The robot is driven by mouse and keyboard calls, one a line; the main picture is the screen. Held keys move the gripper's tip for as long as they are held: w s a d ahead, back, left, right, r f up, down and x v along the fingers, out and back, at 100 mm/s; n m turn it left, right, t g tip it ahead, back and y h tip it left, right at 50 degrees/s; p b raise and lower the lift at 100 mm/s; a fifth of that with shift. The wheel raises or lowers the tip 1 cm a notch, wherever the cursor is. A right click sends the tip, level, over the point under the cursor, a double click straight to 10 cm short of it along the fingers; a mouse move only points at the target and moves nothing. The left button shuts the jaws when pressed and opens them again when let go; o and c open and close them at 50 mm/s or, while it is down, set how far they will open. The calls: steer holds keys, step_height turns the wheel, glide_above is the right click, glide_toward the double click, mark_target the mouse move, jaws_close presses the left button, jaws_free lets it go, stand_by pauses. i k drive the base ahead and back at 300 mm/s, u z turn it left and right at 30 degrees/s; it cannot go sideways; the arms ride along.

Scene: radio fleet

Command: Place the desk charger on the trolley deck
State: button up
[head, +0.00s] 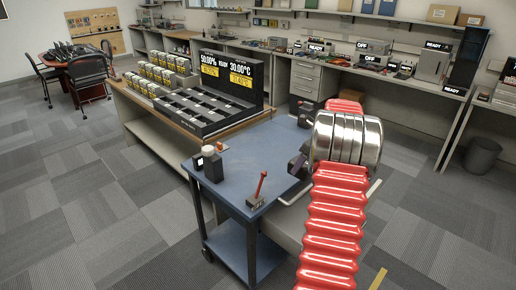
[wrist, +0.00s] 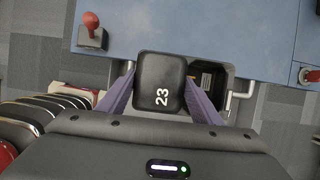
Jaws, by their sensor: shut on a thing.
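A black block marked "23" (wrist: 160,88) sits between the two purple fingers of my gripper (wrist: 160,78), which is shut on it. A dark open pocket (wrist: 208,82) shows just right of it, partly behind the right finger; I take these to be the desk charger, but cannot tell whether they are one piece. In the head view my gripper (head: 298,165) is at the right edge of the blue trolley deck (head: 225,195); its held thing is hard to make out. In the wrist view the block overlaps the deck's edge (wrist: 260,45); its height above it is unclear.
A red-topped item (head: 257,192) stands near the deck's front corner, with a dark bottle-like item (head: 212,166) at its left. A black object (head: 305,112) is at the far end. A bench with a large black charger rack (head: 200,108) stands behind. The deck's middle is clear.

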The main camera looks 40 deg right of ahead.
mark_target(259, 158)
steer(key=i, duration=1)
steer(key=z, duration=0.05)
